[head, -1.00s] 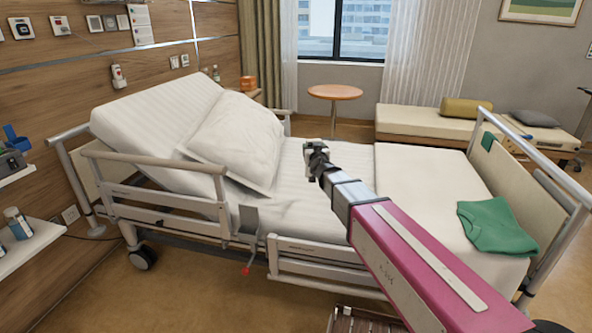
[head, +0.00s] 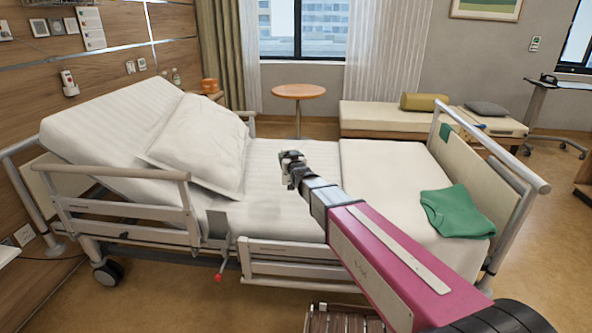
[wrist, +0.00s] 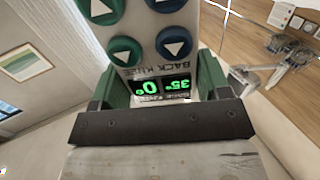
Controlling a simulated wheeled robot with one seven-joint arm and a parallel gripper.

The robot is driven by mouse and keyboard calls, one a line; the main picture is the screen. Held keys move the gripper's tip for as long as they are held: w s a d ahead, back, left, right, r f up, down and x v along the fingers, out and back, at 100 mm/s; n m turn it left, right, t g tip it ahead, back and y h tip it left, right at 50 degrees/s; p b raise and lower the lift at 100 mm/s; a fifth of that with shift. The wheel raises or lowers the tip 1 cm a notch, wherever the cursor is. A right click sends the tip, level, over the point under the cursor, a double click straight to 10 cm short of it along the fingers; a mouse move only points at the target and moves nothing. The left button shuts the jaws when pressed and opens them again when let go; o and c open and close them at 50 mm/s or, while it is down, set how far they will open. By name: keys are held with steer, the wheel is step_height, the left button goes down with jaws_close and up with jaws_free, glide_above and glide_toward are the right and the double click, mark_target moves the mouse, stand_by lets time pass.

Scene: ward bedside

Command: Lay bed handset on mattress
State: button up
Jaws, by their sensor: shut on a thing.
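The bed handset (wrist: 150,40) fills the middle of the wrist view, with green and blue arrow buttons and a lit display showing green digits. My gripper (head: 291,158) is shut on it, with green finger parts on both sides of the handset in the wrist view (wrist: 160,90). In the head view the gripper is over the middle of the bed, and the handset is too small to make out there. The mattress (head: 265,205) lies beneath, white, with its head section raised at left. I cannot tell the gap between gripper and mattress.
A pillow (head: 200,142) rests on the raised section. A folded white blanket (head: 375,165) and a green cloth (head: 457,212) cover the foot end. A near side rail (head: 120,205) and the footboard (head: 475,190) edge the bed. The mattress between pillow and blanket is bare.

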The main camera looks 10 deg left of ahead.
steer(key=shift+w+d+f, duration=0.15)
steer(key=shift+d+f, duration=0.3)
steer(key=shift+f, duration=0.5)
steer(key=shift+w+d+f, duration=0.2)
steer(key=shift+d+f, duration=0.25)
steer(key=shift+f, duration=0.5)
steer(key=shift+w+d+f, duration=0.15)
steer(key=shift+d+f, duration=0.3)
steer(key=shift+f, duration=0.65)
steer(key=o, duration=1.3)
steer(key=shift+c, duration=0.2)
steer(key=v, duration=1.2)
